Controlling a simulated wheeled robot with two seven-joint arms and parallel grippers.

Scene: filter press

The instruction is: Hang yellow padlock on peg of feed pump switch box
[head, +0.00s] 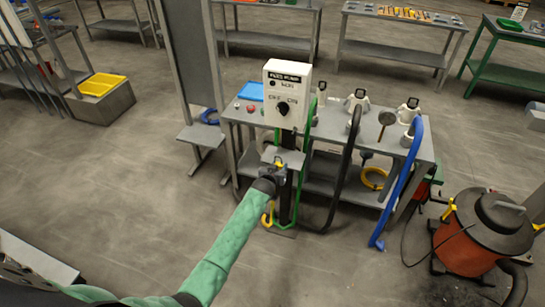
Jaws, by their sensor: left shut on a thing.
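The feed pump switch box (290,78) is a white box with a dark label and a black knob, on a dark post. Its peg is too small to make out. My left arm reaches up from the bottom, and my left gripper (278,169) is below the box, in front of the post. It is shut on a small yellow thing, seemingly the yellow padlock (279,164), mostly hidden by the gripper. The padlock appears below the box and apart from it. My right gripper is out of view.
Behind the post stands a grey bench (330,130) with white fittings, with green, black and blue hoses hanging in front. An orange drum vacuum (466,235) stands at right. A grey panel stand (190,60) is at left.

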